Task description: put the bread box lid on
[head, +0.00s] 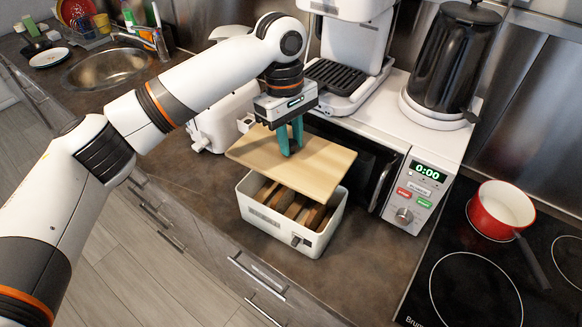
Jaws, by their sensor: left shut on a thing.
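The bread box (258,217) is a white rectangular box on the brown counter, with slices of bread (295,206) visible inside. The wooden lid (318,170) is a flat light board above the box, tilted and set back from it, so the front of the box is uncovered. My left gripper (290,140) points down over the lid with its teal fingers shut at the middle of the board. What the fingers grip on the lid is hidden by them. Whether the lid touches the box's rear rim is hard to tell. My right gripper is not in view.
A microwave (424,180) stands right behind the box, with a coffee machine (350,50) and black kettle (455,60) on top. A white appliance (222,122) is behind at left. A red pot (500,210) sits on the hob at right. Counter in front of the box is clear.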

